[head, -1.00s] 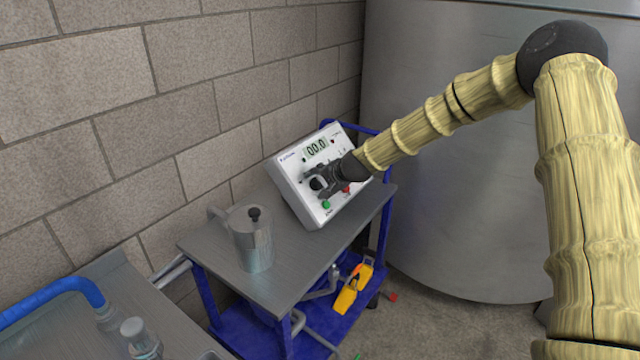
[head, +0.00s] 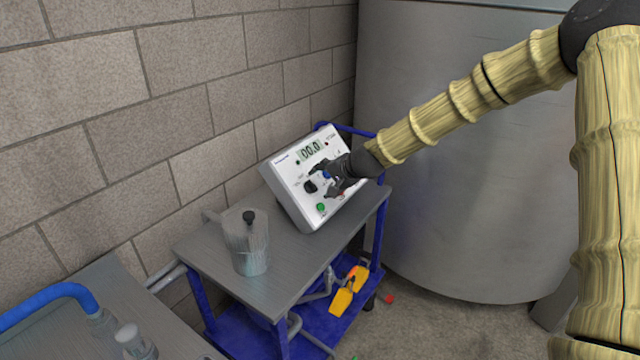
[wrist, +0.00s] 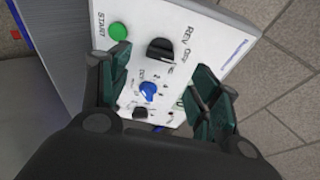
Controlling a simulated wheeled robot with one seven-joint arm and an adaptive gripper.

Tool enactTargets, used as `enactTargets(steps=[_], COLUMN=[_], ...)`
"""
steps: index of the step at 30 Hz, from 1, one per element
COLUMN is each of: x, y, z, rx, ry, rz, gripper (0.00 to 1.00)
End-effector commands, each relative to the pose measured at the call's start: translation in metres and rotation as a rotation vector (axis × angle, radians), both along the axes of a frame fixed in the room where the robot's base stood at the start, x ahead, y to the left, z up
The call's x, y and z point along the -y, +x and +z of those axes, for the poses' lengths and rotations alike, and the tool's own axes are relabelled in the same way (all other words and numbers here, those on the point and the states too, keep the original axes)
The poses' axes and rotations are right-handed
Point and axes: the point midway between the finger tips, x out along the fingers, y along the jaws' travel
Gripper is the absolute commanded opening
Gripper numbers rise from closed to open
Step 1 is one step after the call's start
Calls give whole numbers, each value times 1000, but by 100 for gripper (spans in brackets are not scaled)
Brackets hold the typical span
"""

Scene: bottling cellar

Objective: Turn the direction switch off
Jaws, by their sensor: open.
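The direction switch (wrist: 160,50) is a black knob on a sloped white control box (head: 292,192), beside lettering that reads REV and OFF in the wrist view. It shows small and dark in the head view (head: 310,186). I cannot tell for sure which mark it points at. My gripper (head: 324,180) is open and empty in front of the panel. In the wrist view its two fingers (wrist: 160,82) stand either side of a blue knob (wrist: 148,90), with the black switch just beyond the fingertips. Contact with the panel is not visible.
A green start button (head: 321,208) and a display (head: 310,150) reading 00.0 are on the box. A metal jug (head: 245,245) stands on the grey-topped cart (head: 215,262). A block wall is behind; a large steel tank (head: 450,170) stands right.

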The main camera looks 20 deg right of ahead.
Motion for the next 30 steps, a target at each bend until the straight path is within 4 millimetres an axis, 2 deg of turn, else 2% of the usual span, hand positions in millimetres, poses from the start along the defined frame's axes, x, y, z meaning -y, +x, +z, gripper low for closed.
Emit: enactTargets(steps=[6, 12, 30], x=[6, 10, 10], y=[-19, -29, -32], z=[18, 26, 27], rx=[1, 1, 0], ry=[1, 1, 1], rz=[-1, -1, -1], gripper=[62, 62, 62])
